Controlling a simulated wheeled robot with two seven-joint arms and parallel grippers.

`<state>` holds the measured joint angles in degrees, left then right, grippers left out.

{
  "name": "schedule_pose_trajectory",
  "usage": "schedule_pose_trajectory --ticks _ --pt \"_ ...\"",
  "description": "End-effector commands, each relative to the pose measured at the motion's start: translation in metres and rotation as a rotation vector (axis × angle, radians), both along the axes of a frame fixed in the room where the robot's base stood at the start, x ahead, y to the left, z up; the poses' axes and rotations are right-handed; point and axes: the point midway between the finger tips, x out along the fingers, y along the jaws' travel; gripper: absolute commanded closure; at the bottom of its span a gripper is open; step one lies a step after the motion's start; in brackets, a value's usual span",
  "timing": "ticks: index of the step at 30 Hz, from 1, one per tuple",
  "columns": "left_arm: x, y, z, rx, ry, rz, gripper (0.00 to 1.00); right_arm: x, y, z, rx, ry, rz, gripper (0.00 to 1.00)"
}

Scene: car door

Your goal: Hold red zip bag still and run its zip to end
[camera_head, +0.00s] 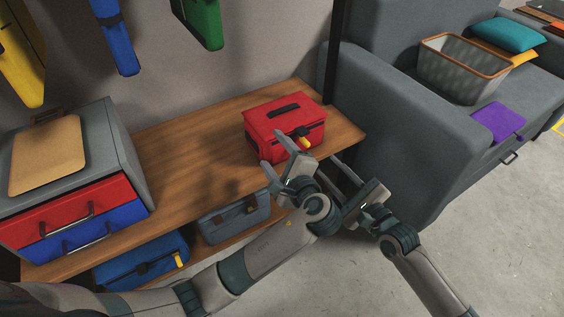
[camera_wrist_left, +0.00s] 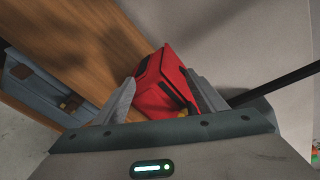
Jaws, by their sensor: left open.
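The red zip bag (camera_head: 283,118), with a dark handle on top, sits on the wooden shelf top (camera_head: 190,140). A yellow zip pull (camera_head: 304,143) hangs at its front right corner. My left gripper (camera_head: 273,150) is open, its fingertips close to the bag's front side and partly in front of it. In the left wrist view the bag (camera_wrist_left: 166,85) shows beyond and between the spread fingers; contact cannot be told. My right gripper (camera_head: 330,168) looks open and empty, right of and below the bag, partly hidden by my left gripper.
A grey cabinet with red and blue drawers (camera_head: 75,215) stands at left. Blue (camera_head: 143,262) and grey-blue (camera_head: 235,216) bags lie on the lower shelf. A grey sofa (camera_head: 400,120) and dark post border the right. The shelf top between cabinet and bag is clear.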

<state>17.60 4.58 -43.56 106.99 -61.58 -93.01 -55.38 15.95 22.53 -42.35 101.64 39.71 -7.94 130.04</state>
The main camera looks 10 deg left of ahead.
Motion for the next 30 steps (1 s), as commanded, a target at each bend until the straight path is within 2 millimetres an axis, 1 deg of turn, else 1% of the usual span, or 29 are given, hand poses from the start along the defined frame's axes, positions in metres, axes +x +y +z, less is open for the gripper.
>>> schedule_pose_trajectory --ticks 1,6,12,18,26,27,29,30 --pt "0.007 0.006 -0.001 0.003 -0.001 0.003 0.35 0.0 0.0 0.0 0.0 0.0 0.0 0.69" --pt "0.027 0.022 -0.006 0.002 -0.001 0.001 0.35 0.0 0.0 0.0 0.0 0.0 0.0 0.69" --pt "0.042 0.034 -0.011 0.0 0.0 0.001 0.35 0.0 0.0 0.0 0.0 0.0 0.0 0.69" --pt "0.048 0.039 -0.012 0.0 0.0 0.001 0.35 0.0 0.0 0.0 0.0 0.0 0.0 0.69" --pt "0.048 0.039 -0.012 0.0 0.0 0.0 0.35 0.0 0.0 0.0 0.0 0.0 0.0 0.69" --pt "0.048 0.039 -0.012 0.0 0.0 0.0 0.45 0.0 0.0 0.0 0.0 0.0 0.0 0.69" --pt "0.048 0.039 -0.012 0.0 0.0 0.0 0.59 0.0 0.0 0.0 0.0 0.0 0.0 0.69" --pt "0.048 0.038 -0.012 0.0 0.0 0.0 0.69 0.0 0.0 0.0 0.0 0.0 0.0 0.69"
